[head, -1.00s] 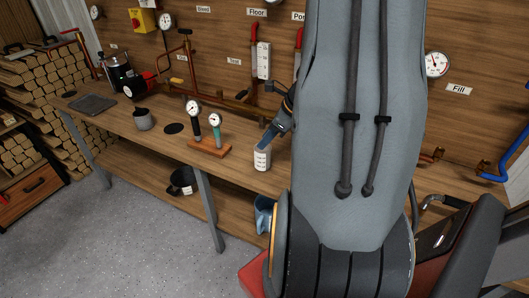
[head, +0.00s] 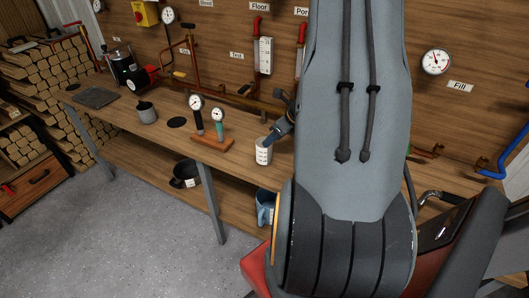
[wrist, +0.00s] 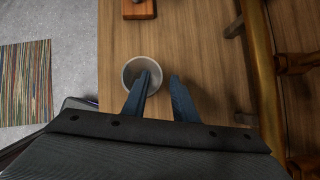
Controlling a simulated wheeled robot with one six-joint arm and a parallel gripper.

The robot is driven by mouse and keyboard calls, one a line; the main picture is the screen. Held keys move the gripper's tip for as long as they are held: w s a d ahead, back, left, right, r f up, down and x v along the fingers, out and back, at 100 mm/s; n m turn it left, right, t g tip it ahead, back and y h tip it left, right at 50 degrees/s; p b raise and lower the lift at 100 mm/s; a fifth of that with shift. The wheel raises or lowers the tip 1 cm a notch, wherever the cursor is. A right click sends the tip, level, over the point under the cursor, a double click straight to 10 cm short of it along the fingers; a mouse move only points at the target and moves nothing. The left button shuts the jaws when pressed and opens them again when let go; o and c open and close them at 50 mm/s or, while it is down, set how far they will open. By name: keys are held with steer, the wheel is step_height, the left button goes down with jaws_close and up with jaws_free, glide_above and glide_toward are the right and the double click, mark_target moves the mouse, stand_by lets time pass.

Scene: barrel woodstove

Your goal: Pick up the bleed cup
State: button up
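A white cup with dark markings (head: 263,154), which looks like the bleed cup, stands upright on the workbench (head: 225,158) near its front edge. In the wrist view the same pale cup (wrist: 129,80) is seen from above with its round opening showing. My gripper (wrist: 160,76) is open. Its left finger overlaps the cup's opening and its right finger is outside, right of the rim, so the rim's right side lies between them. How deep the left finger reaches is unclear. In the head view my gripper (head: 268,140) is at the cup's top, partly hidden by my arm.
A gauge stand on a wooden base (head: 213,143) is left of the cup. A grey mug (head: 147,114) stands farther left. A black mug (head: 185,175) and a blue jug (head: 266,206) are on the lower shelf. Copper pipes (wrist: 262,75) run along the bench's back.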

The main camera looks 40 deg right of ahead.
steer(key=shift+c, duration=0.2)
jaws_close()
